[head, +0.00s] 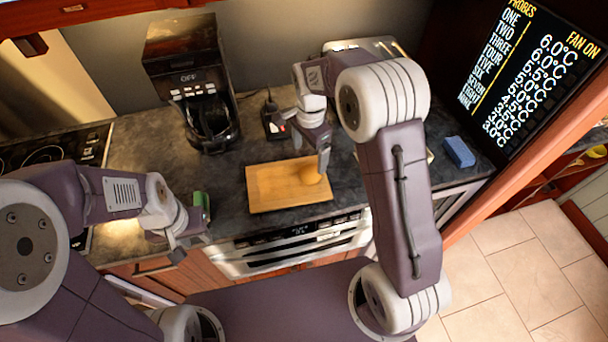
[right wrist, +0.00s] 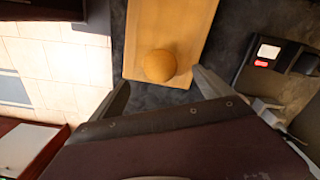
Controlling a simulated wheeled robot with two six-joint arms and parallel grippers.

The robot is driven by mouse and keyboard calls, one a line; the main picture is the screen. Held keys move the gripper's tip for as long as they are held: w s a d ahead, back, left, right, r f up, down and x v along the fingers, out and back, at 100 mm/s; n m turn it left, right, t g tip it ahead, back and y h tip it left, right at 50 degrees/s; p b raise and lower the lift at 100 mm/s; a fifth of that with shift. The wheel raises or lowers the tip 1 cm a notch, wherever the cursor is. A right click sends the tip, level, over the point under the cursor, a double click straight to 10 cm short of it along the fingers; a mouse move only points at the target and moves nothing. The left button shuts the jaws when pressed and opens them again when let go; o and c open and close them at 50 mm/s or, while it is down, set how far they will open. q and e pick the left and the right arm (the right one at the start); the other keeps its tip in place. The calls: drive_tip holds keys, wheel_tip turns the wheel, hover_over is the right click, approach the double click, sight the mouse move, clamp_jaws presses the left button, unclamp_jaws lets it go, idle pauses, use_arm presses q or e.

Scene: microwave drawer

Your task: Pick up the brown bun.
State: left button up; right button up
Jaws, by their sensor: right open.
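The brown bun (head: 310,175) is round and rests near the right end of a wooden cutting board (head: 270,191) on the dark counter. It also shows in the right wrist view (right wrist: 160,66), near the board's end.
A coffee maker (head: 200,85) stands at the back left of the counter. A small dark device with a red light (head: 276,122) stands behind the board. A blue block (head: 459,151) lies at the right, and a green item (head: 201,203) is beside my left gripper.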

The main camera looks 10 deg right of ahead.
sight(311, 170)
drive_tip(key=shift+s+d+f, duration=0.2)
drive_tip(key=shift+d+f, duration=0.6)
drive_tip(key=shift+f, duration=0.05)
drive_tip(key=shift+w+a+f+p, duration=0.2)
drive_tip(key=shift+a+f+p, duration=0.25)
drive_tip(key=shift+f, duration=0.55)
drive_tip(key=shift+a+f, duration=0.1)
drive_tip(key=shift+a, duration=0.25)
drive_tip(key=shift+f, duration=0.3)
drive_tip(key=f, duration=0.2)
drive_tip(key=d+f+p, duration=0.1)
drive_tip(key=f, duration=0.1)
drive_tip(key=shift+w+a+f, duration=0.1)
drive_tip(key=shift+f, duration=0.15)
drive_tip(key=shift+a, duration=0.2)
use_arm(q)
drive_tip(key=shift+d+r, duration=0.2)
drive_tip(key=shift+r, duration=0.35)
drive_tip(key=shift+d+r, duration=0.15)
drive_tip(key=shift+r, duration=0.35)
use_arm(e)
drive_tip(key=shift+d, duration=0.1)
drive_tip(key=c, duration=1.5)
